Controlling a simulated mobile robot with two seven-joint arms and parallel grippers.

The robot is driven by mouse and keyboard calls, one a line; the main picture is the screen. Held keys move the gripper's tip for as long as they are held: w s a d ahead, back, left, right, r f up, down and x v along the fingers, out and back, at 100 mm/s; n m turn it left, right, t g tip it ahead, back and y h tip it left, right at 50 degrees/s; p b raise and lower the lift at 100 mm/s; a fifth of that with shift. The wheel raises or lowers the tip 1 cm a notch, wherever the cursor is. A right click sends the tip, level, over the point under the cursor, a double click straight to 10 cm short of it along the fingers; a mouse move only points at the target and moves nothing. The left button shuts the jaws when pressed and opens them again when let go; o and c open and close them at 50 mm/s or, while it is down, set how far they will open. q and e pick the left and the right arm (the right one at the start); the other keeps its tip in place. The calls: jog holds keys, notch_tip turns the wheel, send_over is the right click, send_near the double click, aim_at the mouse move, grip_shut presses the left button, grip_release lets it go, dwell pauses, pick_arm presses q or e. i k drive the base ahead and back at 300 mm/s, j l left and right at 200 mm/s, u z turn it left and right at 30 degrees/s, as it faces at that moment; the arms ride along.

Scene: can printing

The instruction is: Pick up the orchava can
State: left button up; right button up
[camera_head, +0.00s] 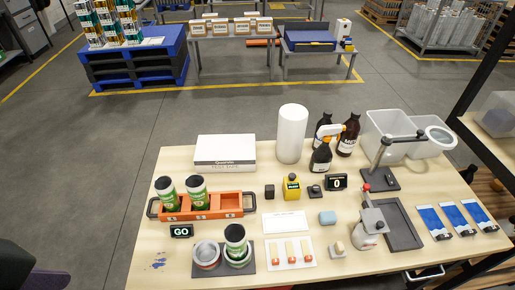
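Two green-and-white cans with black tops, a left one (168,196) and a right one (196,194), stand upright in an orange tray (228,203) at the left of the table. A third can with a black top (236,240) stands upright on a dark pad at the front, with some green on its side. Their labels are too small to read, so I cannot tell which is the orchava can. Neither of my grippers is in view.
An open round container (206,255) stands beside the third can. A GO display (181,231) stands in front of the tray. A white box (225,150), white cylinder (292,134), dark bottles (348,135) and a stand with a magnifier (380,178) occupy the back. A white plate (290,263) lies in front.

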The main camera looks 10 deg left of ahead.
aim_at(234, 233)
jog(key=k+u, duration=0.15)
jog(key=u, duration=0.75)
jog(key=i+l+u, duration=0.1)
jog(key=u, duration=0.15)
jog(key=i+j+z, duration=0.4)
jog(key=j+z, duration=0.4)
jog(key=j, duration=0.35)
jog(key=j+z, duration=0.5)
jog(key=j, duration=0.4)
